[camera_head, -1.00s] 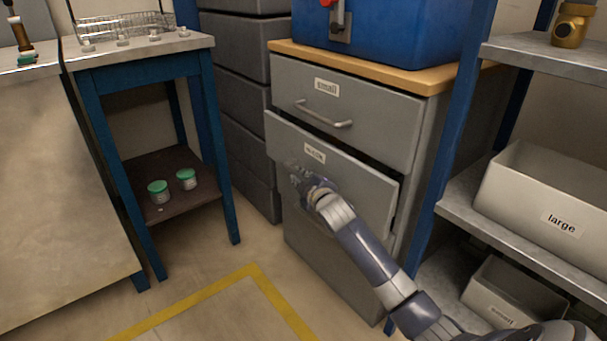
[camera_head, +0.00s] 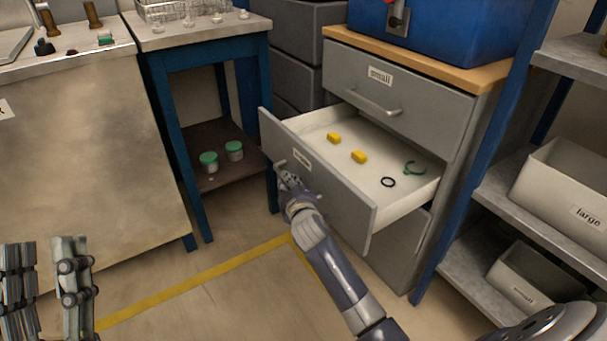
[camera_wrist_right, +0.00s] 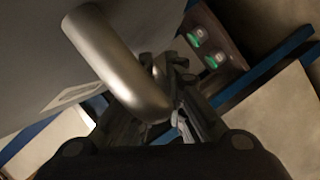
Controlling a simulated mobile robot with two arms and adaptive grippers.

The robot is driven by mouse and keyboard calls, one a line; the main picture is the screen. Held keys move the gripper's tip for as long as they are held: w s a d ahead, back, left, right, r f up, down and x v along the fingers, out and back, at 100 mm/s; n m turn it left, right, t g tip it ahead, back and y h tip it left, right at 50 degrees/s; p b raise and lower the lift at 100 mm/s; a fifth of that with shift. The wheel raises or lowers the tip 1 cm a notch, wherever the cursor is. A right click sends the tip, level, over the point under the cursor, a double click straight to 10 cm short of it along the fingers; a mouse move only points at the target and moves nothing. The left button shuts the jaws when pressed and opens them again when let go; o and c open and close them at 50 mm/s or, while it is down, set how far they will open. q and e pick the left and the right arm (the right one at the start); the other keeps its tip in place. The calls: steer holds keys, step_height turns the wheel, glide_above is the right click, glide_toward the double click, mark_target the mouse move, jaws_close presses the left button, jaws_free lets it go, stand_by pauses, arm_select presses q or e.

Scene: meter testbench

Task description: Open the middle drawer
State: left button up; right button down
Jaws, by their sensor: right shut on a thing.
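The middle drawer (camera_head: 330,195) of the grey cabinet is pulled well out, its white inside showing. It holds two yellow blocks (camera_head: 334,138), a black ring (camera_head: 388,182) and a green curved piece (camera_head: 414,168). My right gripper (camera_head: 287,180) is at the drawer front, shut on its handle. In the right wrist view, the metal handle (camera_wrist_right: 118,65) runs into the jaws (camera_wrist_right: 175,100); their contact is partly hidden. My left gripper (camera_head: 46,285) is at the lower left, its fingers apart and empty, away from the cabinet.
The drawer labelled small (camera_head: 400,100) above is closed. A blue box (camera_head: 440,30) stands on the cabinet. A blue-legged table (camera_head: 200,38) with two green-lidded jars (camera_head: 208,162) below is at the left. A shelf with grey bins (camera_head: 560,185) is at the right. Floor in front is clear.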

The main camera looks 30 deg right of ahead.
arm_select(q)
steer(key=shift+w+f+g, duration=0.4)
steer(key=shift+w+f, duration=0.1)
steer(key=shift+f, duration=0.05)
arm_select(e)
steer(key=shift+s+a+f, duration=0.1)
steer(key=shift+a, duration=0.95)
steer(key=shift+s+a, duration=0.1)
steer(key=shift+a, duration=0.9)
steer(key=c, duration=1.9)
jaws_free()
steer(key=v, duration=1.2)
